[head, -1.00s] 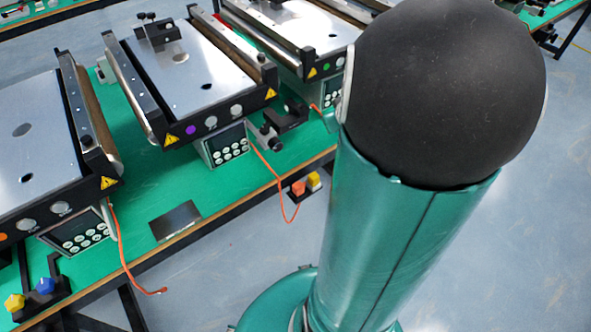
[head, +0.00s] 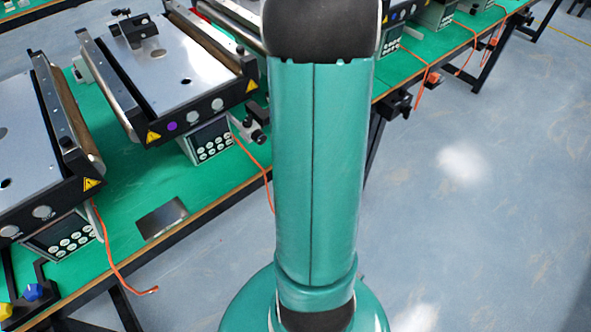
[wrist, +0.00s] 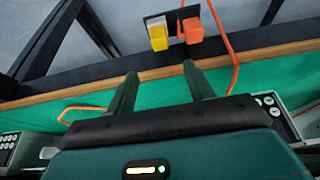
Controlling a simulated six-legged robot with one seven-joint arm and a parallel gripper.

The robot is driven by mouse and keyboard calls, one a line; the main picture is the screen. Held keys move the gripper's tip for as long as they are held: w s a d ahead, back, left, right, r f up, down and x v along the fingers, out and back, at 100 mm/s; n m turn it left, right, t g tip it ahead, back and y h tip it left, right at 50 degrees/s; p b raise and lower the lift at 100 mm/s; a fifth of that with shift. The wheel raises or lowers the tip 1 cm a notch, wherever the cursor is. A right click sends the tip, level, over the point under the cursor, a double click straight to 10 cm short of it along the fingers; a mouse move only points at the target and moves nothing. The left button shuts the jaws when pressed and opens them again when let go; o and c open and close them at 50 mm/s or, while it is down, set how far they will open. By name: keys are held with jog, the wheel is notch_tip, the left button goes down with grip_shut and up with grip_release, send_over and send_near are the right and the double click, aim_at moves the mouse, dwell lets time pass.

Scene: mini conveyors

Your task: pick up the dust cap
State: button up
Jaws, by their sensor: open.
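I cannot tell for certain which thing is the dust cap. In the wrist view, a yellow block-shaped piece (wrist: 157,36) and an orange one (wrist: 192,31) sit side by side on a dark bracket at the table's edge. My gripper (wrist: 160,68) is open and empty, with its two dark green fingers apart. In the picture, the fingertips point toward these two pieces and do not touch them. In the head view, my arm stands in the middle and hides my gripper and these pieces.
Mini conveyors with silver plates (head: 177,63) stand on a green-topped table (head: 120,205). An orange cable (head: 115,262) hangs over its front edge. A blue knob (head: 33,291) shows at lower left. The floor (head: 470,230) at right is clear.

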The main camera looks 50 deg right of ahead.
jog(key=x, duration=0.6)
jog(key=shift+s, duration=0.15)
jog(key=shift+x, duration=2.7)
jog(key=shift+a, duration=0.15)
jog(key=shift+c, duration=0.4)
jog(key=c, duration=1)
